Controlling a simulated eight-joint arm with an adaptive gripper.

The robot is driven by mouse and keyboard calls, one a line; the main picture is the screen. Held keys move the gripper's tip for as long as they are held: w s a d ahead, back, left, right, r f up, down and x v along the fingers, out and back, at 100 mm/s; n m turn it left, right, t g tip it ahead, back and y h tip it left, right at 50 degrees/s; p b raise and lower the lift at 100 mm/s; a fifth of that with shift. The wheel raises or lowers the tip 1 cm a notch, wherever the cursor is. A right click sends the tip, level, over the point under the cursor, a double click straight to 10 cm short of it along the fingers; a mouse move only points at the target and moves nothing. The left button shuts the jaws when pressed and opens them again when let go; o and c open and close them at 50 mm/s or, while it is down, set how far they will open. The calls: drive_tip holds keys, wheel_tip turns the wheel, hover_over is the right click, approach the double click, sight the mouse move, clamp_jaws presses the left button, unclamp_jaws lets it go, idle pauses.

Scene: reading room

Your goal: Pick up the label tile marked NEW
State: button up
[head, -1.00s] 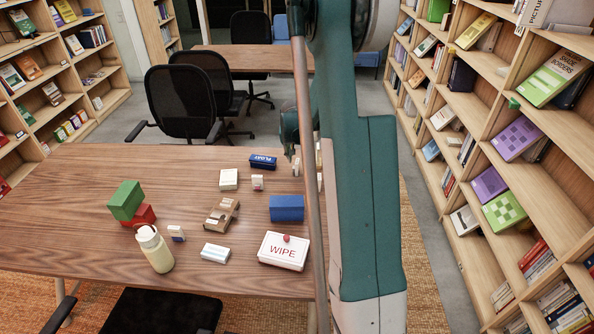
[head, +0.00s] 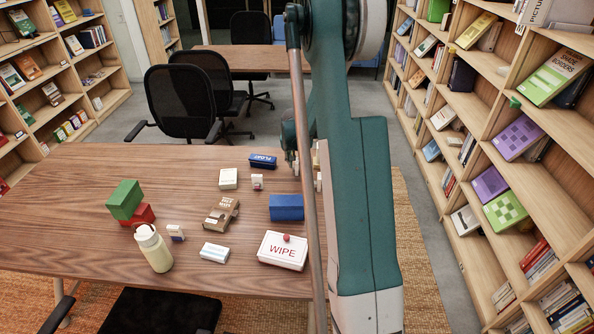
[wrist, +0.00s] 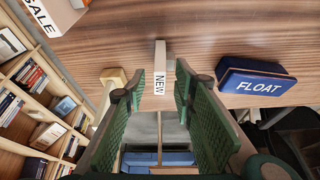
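The label tile marked NEW (wrist: 160,78) is a small pale block with black letters on its end. In the wrist view it lies on the wooden table between the tips of my gripper (wrist: 161,80). The two green ribbed fingers are apart, one on each side of the tile, with a narrow gap showing. I cannot tell whether either finger touches it. In the head view my arm hides most of the gripper, and I cannot make out the NEW tile there.
The blue FLOAT box (wrist: 255,80) is right of the fingers in the wrist view; it also shows in the head view (head: 263,162). A SALE block (wrist: 55,15) is at upper left. A blue box (head: 286,207) and white WIPE box (head: 283,250) stand nearer on the table (head: 70,190).

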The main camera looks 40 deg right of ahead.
drive_tip(key=shift+d+f, duration=0.1)
drive_tip(key=shift+f, duration=0.25)
idle(0.3)
clamp_jaws()
